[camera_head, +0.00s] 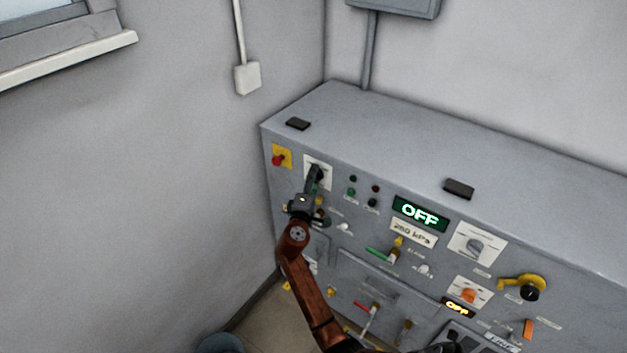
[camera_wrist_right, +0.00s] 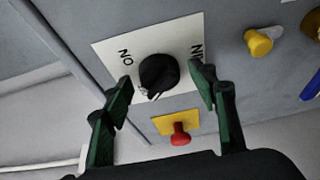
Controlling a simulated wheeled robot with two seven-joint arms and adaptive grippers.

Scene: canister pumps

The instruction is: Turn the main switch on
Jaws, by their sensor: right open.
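The main switch is a black rotary knob (camera_wrist_right: 158,74) on a white plate (camera_wrist_right: 104,50). In the right wrist view, "ON" is printed to the left of the knob, and lettering on the right is partly covered by a finger. My right gripper (camera_wrist_right: 166,84) is open, with one dark green finger on each side of the knob and gaps visible between them. In the head view my right gripper (camera_head: 315,182) is at the white plate (camera_head: 322,164) near the panel's upper left and hides most of the knob. My left gripper is not in view.
A red button (camera_wrist_right: 181,138) on a yellow plate is close to the switch; it also shows in the head view (camera_head: 278,160). The grey console (camera_head: 400,127) carries several other knobs, levers and a green "OFF" display (camera_head: 420,214). A wall stands to the left.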

